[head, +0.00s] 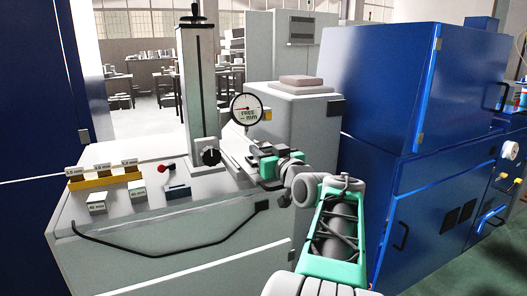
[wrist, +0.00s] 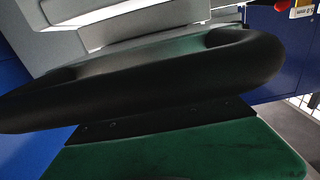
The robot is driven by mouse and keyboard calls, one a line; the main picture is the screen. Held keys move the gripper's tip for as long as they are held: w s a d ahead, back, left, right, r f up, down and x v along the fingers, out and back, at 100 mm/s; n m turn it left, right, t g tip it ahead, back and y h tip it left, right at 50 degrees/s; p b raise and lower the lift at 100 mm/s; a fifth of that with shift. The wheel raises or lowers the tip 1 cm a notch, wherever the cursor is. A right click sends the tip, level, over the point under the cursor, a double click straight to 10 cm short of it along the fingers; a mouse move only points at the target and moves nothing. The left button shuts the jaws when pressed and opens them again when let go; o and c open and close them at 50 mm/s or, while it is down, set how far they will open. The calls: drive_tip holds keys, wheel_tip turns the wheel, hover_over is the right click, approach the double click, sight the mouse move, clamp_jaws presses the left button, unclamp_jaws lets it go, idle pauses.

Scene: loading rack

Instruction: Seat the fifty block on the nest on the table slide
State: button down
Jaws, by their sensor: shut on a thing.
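My gripper (head: 262,165), dark with teal parts, is beside the gauge stand on the grey bench, low and right of the dial. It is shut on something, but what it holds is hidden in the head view. In the wrist view a black rounded body (wrist: 150,75) and a green part (wrist: 180,150) fill most of the picture, and no held block shows clearly. Two pale labelled blocks, one left (head: 96,203) and one right (head: 138,193), stand at the bench's front left; their numbers are too small to read surely. The nest and table slide cannot be made out behind my gripper.
A dial gauge (head: 246,110) hangs from the tall column (head: 197,90). A yellow rack (head: 105,180) with labelled pieces and a red-knobbed lever (head: 163,169) are at left. A black rail (head: 165,244) runs along the bench front. Blue cabinets (head: 385,90) stand at right.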

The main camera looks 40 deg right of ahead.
drive_tip(key=shift+f+b, duration=0.45)
drive_tip(key=shift+b, duration=0.2)
drive_tip(key=c, duration=0.8)
unclamp_jaws()
drive_tip(key=shift+s+f, duration=0.1)
